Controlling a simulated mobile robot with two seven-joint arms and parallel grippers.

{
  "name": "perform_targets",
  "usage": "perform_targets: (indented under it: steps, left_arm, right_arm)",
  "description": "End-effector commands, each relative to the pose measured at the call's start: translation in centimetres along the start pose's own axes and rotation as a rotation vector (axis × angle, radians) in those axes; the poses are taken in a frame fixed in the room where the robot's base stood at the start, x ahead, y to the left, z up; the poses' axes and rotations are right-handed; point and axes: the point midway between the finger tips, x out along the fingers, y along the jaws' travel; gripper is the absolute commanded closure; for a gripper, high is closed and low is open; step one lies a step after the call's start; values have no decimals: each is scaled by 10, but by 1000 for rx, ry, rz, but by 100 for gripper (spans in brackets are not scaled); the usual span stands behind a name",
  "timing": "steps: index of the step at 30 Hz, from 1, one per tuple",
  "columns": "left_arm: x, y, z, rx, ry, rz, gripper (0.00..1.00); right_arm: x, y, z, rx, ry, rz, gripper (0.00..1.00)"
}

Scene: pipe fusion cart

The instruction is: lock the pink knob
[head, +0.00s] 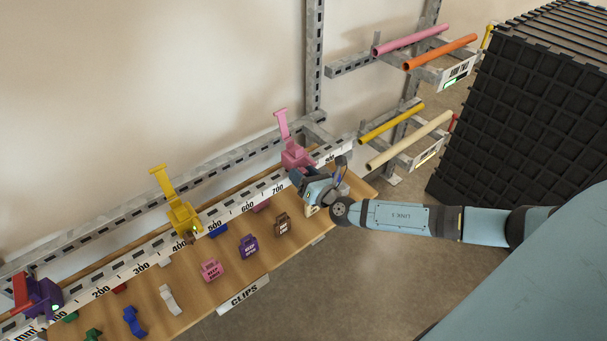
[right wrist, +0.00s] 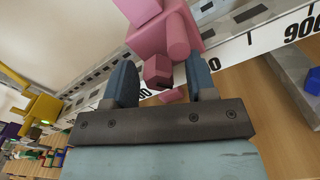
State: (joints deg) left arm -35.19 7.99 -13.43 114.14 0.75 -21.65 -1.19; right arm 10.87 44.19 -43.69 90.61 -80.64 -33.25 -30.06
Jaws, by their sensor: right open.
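The pink clamp (head: 295,157) sits on the white ruler rail near the 700 mark, with its lever (head: 282,122) standing up. In the right wrist view the pink clamp body (right wrist: 172,35) fills the top, and its pink knob (right wrist: 158,71) sticks out toward my gripper. My right gripper (head: 303,180) is at the front of the clamp. In the right wrist view its fingers (right wrist: 160,75) are apart, one on each side of the knob, with visible gaps. In the head view the gripper hides the knob. My left gripper is out of view.
A yellow clamp (head: 180,212) and a purple clamp with a red lever (head: 42,297) stand on the same ruler rail (head: 142,268). Several coloured clips lie on the wooden shelf (head: 195,305) in front. Pipes (head: 410,138) rest on brackets at right, beside a black crate (head: 530,110).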

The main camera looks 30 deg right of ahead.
Motion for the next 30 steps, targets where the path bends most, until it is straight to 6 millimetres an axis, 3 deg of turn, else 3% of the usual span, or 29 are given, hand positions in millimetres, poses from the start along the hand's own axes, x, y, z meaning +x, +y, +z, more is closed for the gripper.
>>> perform_targets:
  steps: [2,9,19,30]
  left_arm:
    - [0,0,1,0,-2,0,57]
    - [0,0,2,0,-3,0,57]
    - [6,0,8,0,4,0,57]
    - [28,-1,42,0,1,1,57]
  right_arm:
    - [0,0,0,0,0,0,49]
    - [0,0,0,0,0,0,98]
    - [-1,-1,-4,48,0,0,98]
    - [-1,-1,-5,290,-1,0,98]
